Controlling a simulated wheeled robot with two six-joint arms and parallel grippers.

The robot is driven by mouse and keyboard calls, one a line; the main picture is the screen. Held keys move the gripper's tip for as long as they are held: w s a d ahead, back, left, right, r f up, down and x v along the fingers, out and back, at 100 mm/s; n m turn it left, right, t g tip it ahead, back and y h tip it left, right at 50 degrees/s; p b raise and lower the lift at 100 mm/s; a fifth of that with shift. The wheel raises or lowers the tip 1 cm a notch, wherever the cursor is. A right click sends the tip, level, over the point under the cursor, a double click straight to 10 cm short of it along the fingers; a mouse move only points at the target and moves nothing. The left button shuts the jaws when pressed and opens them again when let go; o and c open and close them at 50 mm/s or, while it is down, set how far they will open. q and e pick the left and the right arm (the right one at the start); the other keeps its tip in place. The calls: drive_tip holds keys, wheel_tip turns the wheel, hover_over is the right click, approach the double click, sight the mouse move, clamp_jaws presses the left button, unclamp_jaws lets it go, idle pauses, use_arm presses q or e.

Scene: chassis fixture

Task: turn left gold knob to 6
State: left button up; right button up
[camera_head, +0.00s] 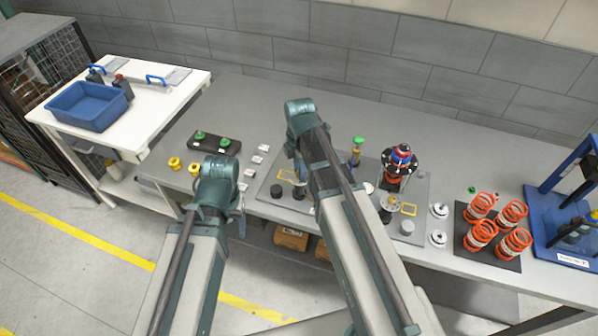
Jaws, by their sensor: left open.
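Orange springs (513,242) stand on a black mat at the right, beside a blue stand (566,228). A red, blue and black part (400,160) stands on the plate. Yellow pieces (174,163) and a black tray (205,145) lie left. A blue bin (88,106) stands on a white cart.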

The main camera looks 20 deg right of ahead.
clamp_jaws()
drive_tip(key=m, duration=0.7)
drive_tip(key=shift+m, duration=0.3)
drive_tip(key=m, duration=0.4)
drive_tip(key=shift+m, duration=2.2)
drive_tip(key=shift+o, duration=1.8)
unclamp_jaws()
